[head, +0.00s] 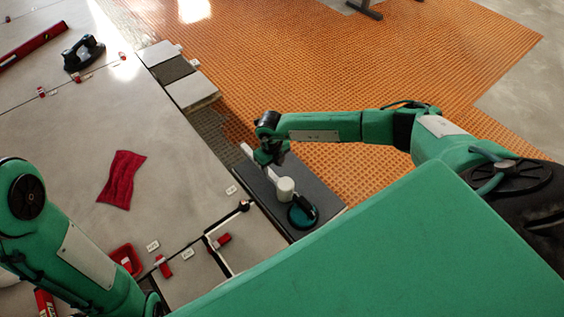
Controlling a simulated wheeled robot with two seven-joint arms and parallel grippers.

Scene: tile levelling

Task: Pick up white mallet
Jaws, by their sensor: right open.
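The white mallet (286,189) lies on a dark grey slab (318,198) in the middle of the head view. Its pale handle runs up and left from the head, under my right gripper. My right gripper (270,159) is open, directly over or around the handle; I cannot tell whether it touches it. Part of the handle is hidden behind the gripper. My left arm comes in at the lower left, but its gripper is not visible.
A dark round suction cup (302,212) sits beside the mallet head. A red cloth (122,177) lies on the pale tiles at left. A black suction lifter (83,52) and a red level (34,46) lie farther back. Orange matting (340,60) covers the floor beyond.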

